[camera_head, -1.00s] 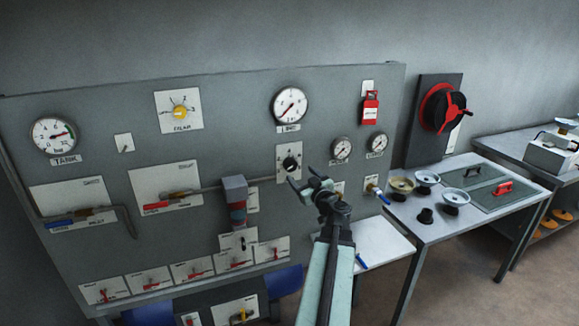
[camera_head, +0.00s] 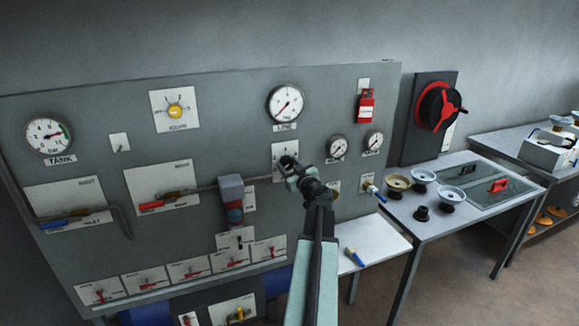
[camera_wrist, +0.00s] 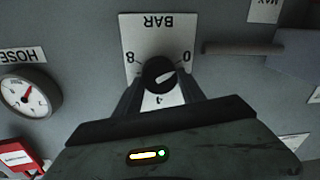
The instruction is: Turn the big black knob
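The black knob (camera_wrist: 159,72) sits on a white plate (camera_wrist: 131,28) marked BAR, with an 8 and a 0 showing upside down in the wrist view. A white mark on the knob points toward the 0 side. My gripper (camera_wrist: 160,80) is at the knob, with one finger on each side of it. The fingers look apart, and I cannot tell whether they touch the knob. In the head view my gripper (camera_head: 289,167) covers most of the knob and part of its plate (camera_head: 279,150).
A pipe (camera_wrist: 240,48) runs beside the knob. A red tag (camera_head: 366,106) hangs upper right. A table (camera_head: 440,225) with handwheels stands at right.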

